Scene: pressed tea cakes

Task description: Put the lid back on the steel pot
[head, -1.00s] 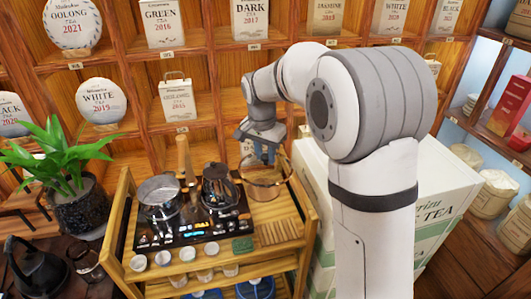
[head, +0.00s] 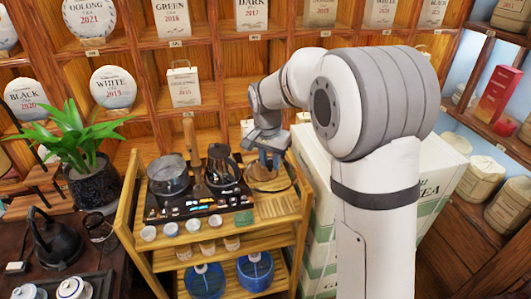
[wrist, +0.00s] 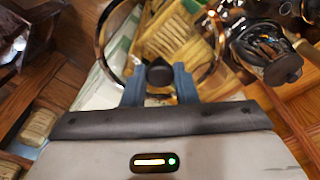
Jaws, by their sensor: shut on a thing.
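The steel pot (head: 167,178) stands without a lid on the left of the black hob on the wooden cart. My gripper (head: 268,160) is at the cart's right side, apart from the pot. In the wrist view my gripper (wrist: 158,82) is shut on the dark knob of the clear lid (wrist: 104,45), with one blue finger on each side. The lid's brownish rim circles the knob, and slats show through it. The lid (head: 287,188) is low over the cart's right end. I cannot tell whether it touches the top. The pot is not clearly seen in the wrist view.
A dark glass kettle (head: 222,170) stands between the pot and the lid. A wooden handle (head: 189,135) rises behind the pot. Small cups (head: 148,233) line the front edge. White boxes (head: 325,175) stand right of the cart.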

